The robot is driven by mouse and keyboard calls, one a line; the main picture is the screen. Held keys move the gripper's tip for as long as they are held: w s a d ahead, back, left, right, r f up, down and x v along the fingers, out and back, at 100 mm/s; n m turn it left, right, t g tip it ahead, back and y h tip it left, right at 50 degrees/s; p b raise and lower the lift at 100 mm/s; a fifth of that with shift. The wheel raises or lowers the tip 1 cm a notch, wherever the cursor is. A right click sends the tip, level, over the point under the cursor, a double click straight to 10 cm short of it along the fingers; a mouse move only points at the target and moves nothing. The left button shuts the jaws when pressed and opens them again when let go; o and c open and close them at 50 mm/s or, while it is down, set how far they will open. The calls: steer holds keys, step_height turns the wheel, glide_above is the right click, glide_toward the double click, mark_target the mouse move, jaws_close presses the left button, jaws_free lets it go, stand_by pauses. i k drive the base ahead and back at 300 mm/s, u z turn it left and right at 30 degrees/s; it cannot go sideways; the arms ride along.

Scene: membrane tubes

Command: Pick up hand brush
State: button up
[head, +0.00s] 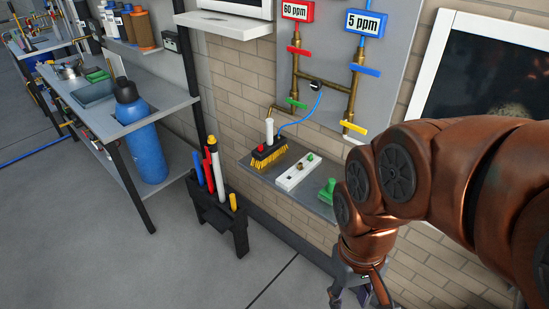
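The hand brush (269,156) has a dark block and yellow bristles. It lies on the left part of a grey wall shelf, bristles towards the front, with a small red-topped part and a white upright piece at its top. I cannot tell whether the white piece belongs to it. My gripper (361,292) hangs at the bottom edge of the head view, in front of and to the right of the shelf, well apart from the brush. Its fingertips are cut off by the frame edge, so its opening is unclear. I see nothing held in it.
The grey shelf (325,207) also holds a white block (298,173) and a green item (327,191). Pipes with valves rise above it. A black stand (228,222) with coloured tubes is at left, near a blue bottle (145,150). Floor in front is clear.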

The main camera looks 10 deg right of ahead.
mark_target(274, 145)
steer(key=u, duration=1.15)
steer(key=i, duration=1.15)
steer(key=z, duration=0.45)
